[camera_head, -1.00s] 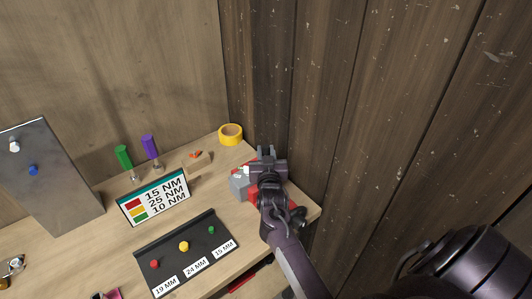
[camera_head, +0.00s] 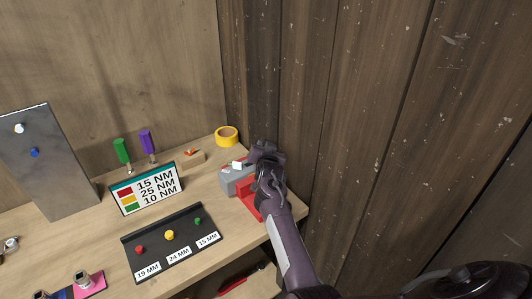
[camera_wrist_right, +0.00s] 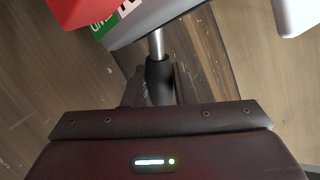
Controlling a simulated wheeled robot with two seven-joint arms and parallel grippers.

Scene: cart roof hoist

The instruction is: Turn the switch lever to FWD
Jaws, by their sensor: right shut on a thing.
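The switch box (camera_head: 236,182) is grey with a red part (camera_head: 249,204), at the right end of the bench. In the right wrist view, a lever with a silver shaft (camera_wrist_right: 156,44) and black grip (camera_wrist_right: 158,76) comes from the grey body (camera_wrist_right: 150,22). My right gripper (camera_head: 264,150) is at the box's right side in the head view. It is shut on the lever's black grip, which sits between its fingers in the wrist view (camera_wrist_right: 160,88). The lever is hidden in the head view, and I cannot read its position. My left gripper is not in view.
A wooden wall (camera_head: 350,110) stands close to the right of my right arm. Yellow tape (camera_head: 227,136) lies behind the box. A black socket tray (camera_head: 170,250), a torque sign (camera_head: 146,188) and green (camera_head: 122,150) and purple (camera_head: 147,141) handled tools stand to the left.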

